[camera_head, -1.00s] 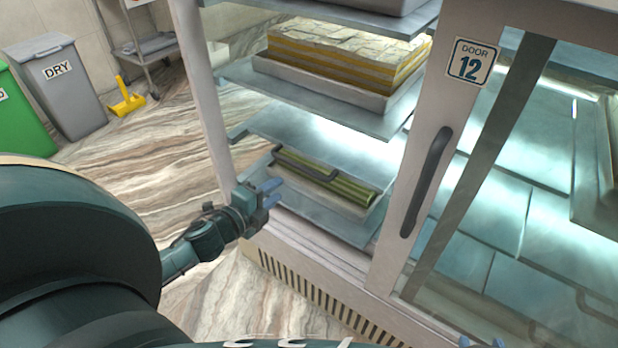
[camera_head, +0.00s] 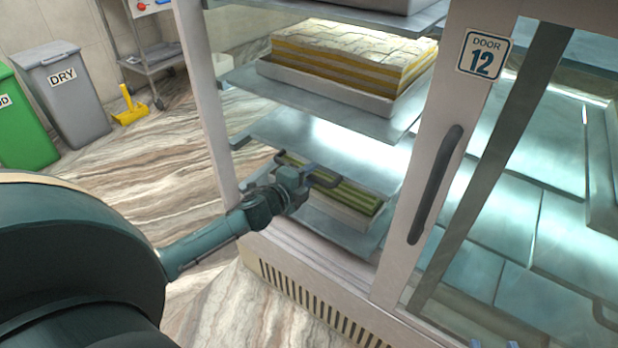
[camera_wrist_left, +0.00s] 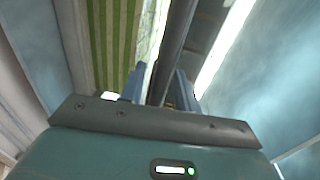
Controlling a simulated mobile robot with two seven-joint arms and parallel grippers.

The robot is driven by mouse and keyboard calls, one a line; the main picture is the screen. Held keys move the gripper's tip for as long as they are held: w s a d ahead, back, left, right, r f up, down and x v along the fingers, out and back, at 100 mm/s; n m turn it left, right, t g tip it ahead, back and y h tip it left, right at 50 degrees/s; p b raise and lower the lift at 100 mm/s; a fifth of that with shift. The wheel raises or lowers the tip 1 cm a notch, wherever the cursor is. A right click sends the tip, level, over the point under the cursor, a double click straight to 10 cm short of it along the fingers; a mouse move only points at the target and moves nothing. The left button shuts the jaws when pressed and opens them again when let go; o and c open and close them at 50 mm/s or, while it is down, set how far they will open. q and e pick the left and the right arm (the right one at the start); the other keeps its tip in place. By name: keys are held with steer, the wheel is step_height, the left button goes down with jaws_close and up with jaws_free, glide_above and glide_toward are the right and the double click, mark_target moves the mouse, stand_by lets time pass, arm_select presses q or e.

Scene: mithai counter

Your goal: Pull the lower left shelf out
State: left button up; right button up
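The lower left shelf (camera_head: 352,240) is a grey metal board low in the open cabinet bay. It carries a pale tray (camera_head: 350,215) of green-striped sweets (camera_head: 357,197). A dark bar handle (camera_head: 326,182) is in front of the sweets. My left gripper (camera_head: 308,172) is at this handle and hides part of it. In the left wrist view, the dark bar (camera_wrist_left: 172,50) runs between the two bluish fingers, with a small gap showing beside the left finger. My right gripper (camera_head: 492,344) shows only as two separated fingertips at the bottom edge.
An empty shelf board (camera_head: 330,145) is just above, and a layered cake on a tray (camera_head: 335,93) is higher. Door 12 (camera_head: 437,185), with its dark handle, stands to the right. Bins (camera_head: 68,95) and a yellow dustpan (camera_head: 130,108) are back left. The floor before the cabinet is clear.

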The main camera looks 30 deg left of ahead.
arm_select(q)
steer(key=shift+w, duration=0.1)
steer(key=shift+c, duration=0.4)
jaws_close()
